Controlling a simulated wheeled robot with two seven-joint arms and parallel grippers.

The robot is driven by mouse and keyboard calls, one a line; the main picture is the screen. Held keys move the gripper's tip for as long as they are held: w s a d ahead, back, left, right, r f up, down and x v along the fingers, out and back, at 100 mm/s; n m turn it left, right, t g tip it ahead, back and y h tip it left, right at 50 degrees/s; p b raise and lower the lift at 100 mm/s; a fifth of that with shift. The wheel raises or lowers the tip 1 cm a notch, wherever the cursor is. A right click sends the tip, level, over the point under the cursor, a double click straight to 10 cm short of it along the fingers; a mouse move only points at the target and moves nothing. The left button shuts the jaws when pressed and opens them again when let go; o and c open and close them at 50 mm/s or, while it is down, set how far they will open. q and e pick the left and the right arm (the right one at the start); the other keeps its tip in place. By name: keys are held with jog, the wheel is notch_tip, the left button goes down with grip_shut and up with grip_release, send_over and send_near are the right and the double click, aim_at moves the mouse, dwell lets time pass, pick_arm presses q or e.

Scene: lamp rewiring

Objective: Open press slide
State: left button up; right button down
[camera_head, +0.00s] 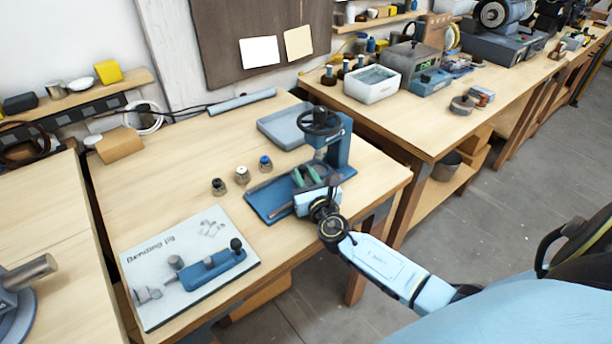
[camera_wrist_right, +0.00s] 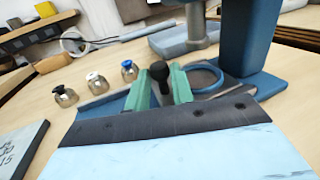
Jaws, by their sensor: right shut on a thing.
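The blue bench press (camera_head: 338,150) with a dark handwheel (camera_head: 320,121) stands on a blue base plate (camera_head: 262,205) near the table's right edge. In the right wrist view, its blue column (camera_wrist_right: 246,45) and grey ram (camera_wrist_right: 197,25) rise behind my fingers. My right gripper (camera_head: 308,176) is at the front of the press, low over the base. Its green fingers (camera_wrist_right: 160,86) are shut around a black knob (camera_wrist_right: 159,71), which looks like the slide's handle. The slide itself is mostly hidden by my gripper, so its position is unclear. My left gripper is not in view.
Several small knobbed pots (camera_head: 242,175) stand left of the press. A "Bending jig" board (camera_head: 150,305) with a blue jig (camera_head: 212,270) lies at the front left. A grey-blue tray (camera_head: 283,127) sits behind the press. The table's middle left is clear.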

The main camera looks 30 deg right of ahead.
jog(key=a, duration=0.8)
jog(key=s+a, duration=0.1)
jog(key=a, duration=0.3)
jog(key=shift+a+p, duration=0.35)
jog(key=c, duration=1.2)
grip_release()
jog(key=v, duration=1.3)
jog(key=shift+s, duration=0.25)
jog(key=shift+d, duration=0.15)
